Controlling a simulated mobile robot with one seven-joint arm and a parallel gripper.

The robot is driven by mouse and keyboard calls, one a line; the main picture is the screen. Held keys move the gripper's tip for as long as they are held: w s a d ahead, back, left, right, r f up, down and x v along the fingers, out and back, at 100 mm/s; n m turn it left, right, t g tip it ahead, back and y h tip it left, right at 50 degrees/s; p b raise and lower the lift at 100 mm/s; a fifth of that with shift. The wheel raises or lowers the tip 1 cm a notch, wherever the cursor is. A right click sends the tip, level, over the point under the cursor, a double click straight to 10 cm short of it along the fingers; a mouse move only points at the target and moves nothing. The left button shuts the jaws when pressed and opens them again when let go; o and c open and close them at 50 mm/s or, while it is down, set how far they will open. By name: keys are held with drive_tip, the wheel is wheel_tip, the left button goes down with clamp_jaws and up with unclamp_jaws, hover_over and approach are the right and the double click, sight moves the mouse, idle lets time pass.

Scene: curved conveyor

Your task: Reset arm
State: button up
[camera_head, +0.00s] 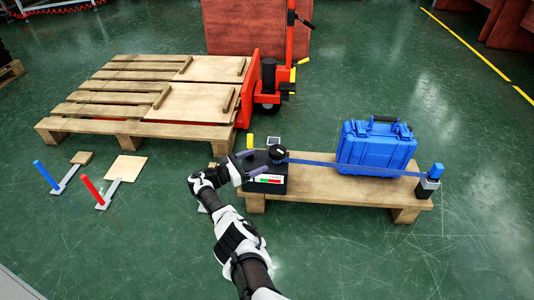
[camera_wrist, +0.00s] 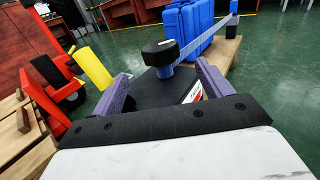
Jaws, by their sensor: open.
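My gripper (camera_head: 238,172) is open, with its two purple fingers apart, at the left end of a low wooden bench. In the wrist view the fingers of my gripper (camera_wrist: 164,92) stand on either side of a black box (camera_wrist: 158,88) with a round black knob (camera_wrist: 160,52) on top. The fingers do not visibly hold anything; whether they touch the box I cannot tell. The black box (camera_head: 266,178) carries a label with red and green marks on its front. My arm reaches up from the bottom of the head view.
A blue case (camera_head: 376,148) stands on the wooden bench (camera_head: 330,187) behind a blue strap (camera_head: 340,164). A pallet (camera_head: 110,128) with two boards and a red pallet jack (camera_head: 268,85) are behind, at left. Blue and red handles (camera_head: 92,188) stand at left. Green floor is clear at right.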

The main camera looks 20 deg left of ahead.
drive_tip(key=shift+v, duration=1.05)
